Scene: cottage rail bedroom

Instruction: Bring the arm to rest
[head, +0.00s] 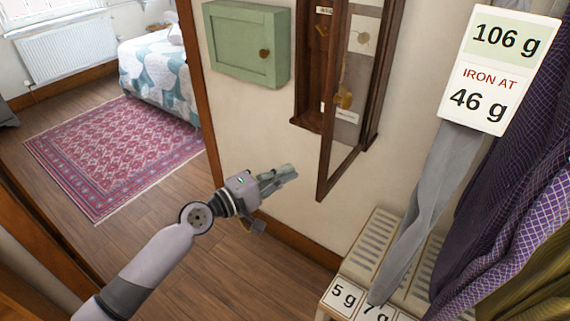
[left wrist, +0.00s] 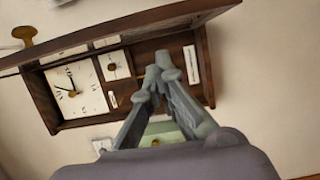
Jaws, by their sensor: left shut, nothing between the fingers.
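My left gripper (head: 290,172) reaches in from the left in the head view. It is shut and empty, in front of the wall and a little left of the open glazed door of a dark wooden wall cabinet (head: 310,75). In the left wrist view its fingertips (left wrist: 158,68) are together, with the cabinet (left wrist: 70,125) behind them. A clock face (left wrist: 75,92) shows inside the cabinet there. My right gripper is not in view.
The open cabinet door (head: 325,160) sticks out close to the gripper. A green wall box (head: 248,45) is shut. Hanging cloths (head: 525,170) with a weight sign (head: 500,70) and a slatted rack (head: 368,250) stand at right. Wooden floor (head: 190,245) lies below.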

